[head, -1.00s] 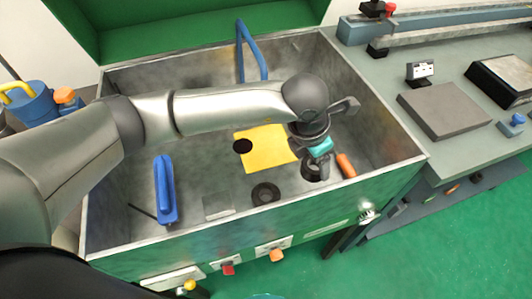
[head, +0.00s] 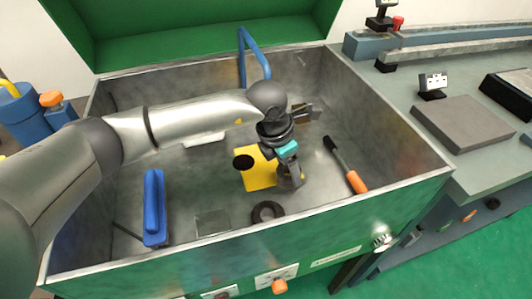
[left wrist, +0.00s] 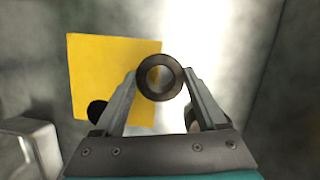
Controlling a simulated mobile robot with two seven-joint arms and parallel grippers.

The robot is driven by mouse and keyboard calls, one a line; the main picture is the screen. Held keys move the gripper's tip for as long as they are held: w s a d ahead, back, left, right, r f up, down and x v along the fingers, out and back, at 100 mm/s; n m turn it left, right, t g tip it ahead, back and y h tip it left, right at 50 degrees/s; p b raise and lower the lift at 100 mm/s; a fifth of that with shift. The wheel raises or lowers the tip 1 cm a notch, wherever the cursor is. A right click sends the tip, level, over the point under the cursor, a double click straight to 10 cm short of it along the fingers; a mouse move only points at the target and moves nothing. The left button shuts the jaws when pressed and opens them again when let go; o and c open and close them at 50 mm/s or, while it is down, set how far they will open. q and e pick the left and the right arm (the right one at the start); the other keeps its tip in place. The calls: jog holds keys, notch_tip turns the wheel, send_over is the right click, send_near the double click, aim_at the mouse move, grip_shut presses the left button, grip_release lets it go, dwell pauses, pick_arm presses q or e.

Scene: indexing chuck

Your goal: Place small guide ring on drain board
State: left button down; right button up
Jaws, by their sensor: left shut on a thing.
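My left gripper (head: 291,181) is shut on the small guide ring (left wrist: 160,96), a dark round ring with an open middle. The ring sits between the fingertips in the left wrist view; in the head view the fingers mostly hide it. The drain board appears to be the yellow square plate (head: 261,178) on the basin floor, which also shows in the left wrist view (left wrist: 100,65). The gripper is above the board's right edge. A black round spot or disc (head: 243,162) is at the board's left side. My right gripper is not in view.
A larger dark ring (head: 267,212) lies in front of the board. A blue-handled tool (head: 155,205) is at the left, and an orange-handled tool (head: 356,181) at the right. The metal basin's walls (head: 400,190) surround everything. A blue pipe (head: 252,60) rises at the back.

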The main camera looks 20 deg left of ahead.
pick_arm(q)
jog(key=shift+w+a, duration=0.95)
jog(key=shift+a, duration=0.3)
jog(key=shift+w+a, duration=0.35)
jog(key=shift+a, duration=0.05)
jog(key=w+a, duration=0.1)
jog(key=w+a+b, duration=0.1)
jog(key=a, duration=0.1)
jog(key=shift+w+a, duration=0.2)
jog(key=shift+a, duration=0.1)
jog(key=shift+d+f+b, duration=0.1)
jog(key=shift+f+b, duration=0.25)
jog(key=shift+f, duration=0.35)
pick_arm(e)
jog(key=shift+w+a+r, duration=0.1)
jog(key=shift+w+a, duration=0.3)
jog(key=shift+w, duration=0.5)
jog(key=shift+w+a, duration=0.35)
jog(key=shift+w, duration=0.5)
pick_arm(q)
jog(key=shift+c, duration=1.9)
grip_release()
jog(key=shift+s+f, duration=0.1)
jog(key=shift+f, duration=0.1)
jog(key=o, duration=0.4)
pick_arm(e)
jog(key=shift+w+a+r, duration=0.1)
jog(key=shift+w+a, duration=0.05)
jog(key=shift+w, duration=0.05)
